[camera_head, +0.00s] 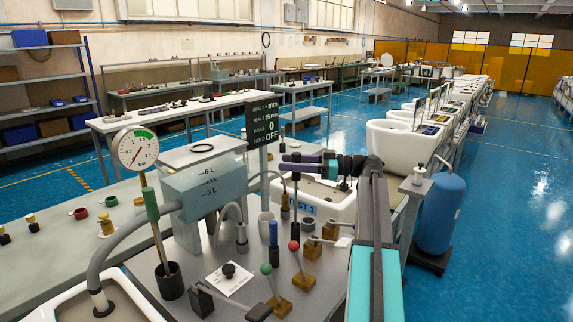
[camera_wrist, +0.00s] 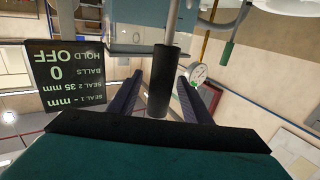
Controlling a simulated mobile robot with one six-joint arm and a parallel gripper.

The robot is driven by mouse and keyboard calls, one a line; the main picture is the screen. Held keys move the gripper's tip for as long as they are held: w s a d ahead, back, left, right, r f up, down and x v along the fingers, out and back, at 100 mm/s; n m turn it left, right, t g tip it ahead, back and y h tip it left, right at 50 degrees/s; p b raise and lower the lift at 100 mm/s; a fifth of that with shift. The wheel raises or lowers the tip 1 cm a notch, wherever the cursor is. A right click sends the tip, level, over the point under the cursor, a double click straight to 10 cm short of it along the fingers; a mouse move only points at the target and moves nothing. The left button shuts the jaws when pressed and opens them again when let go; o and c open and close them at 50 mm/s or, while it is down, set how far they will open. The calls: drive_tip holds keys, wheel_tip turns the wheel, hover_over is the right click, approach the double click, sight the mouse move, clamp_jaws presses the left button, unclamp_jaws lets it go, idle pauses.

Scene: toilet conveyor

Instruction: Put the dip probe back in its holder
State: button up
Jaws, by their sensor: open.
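My gripper (camera_head: 290,163) is open, its purple fingers reaching left over the test toilet (camera_head: 335,205). In the wrist view, which is upside down, my fingers (camera_wrist: 159,80) lie either side of a black cylindrical handle (camera_wrist: 163,85) with a pale rod, apparently the dip probe. It looks upright; contact with the fingers cannot be told. In the head view its dark shaft (camera_head: 295,190) shows below the fingers. A green-handled brass rod (camera_head: 152,205) leans in a black cup (camera_head: 170,281). Which fitting is the probe's holder is unclear.
A readout board (camera_head: 263,120) stands just behind the fingers. A blue-grey tank box (camera_head: 203,188) and pressure gauge (camera_head: 137,149) are to the left. Levers with red (camera_head: 293,246) and green knobs and a blue-handled tool (camera_head: 273,236) crowd the front bench. A blue cylinder (camera_head: 440,212) stands right.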

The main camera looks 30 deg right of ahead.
drive_tip(key=b+v, duration=0.2)
drive_tip(key=v, duration=1)
drive_tip(key=shift+b, duration=0.35)
idle(0.5)
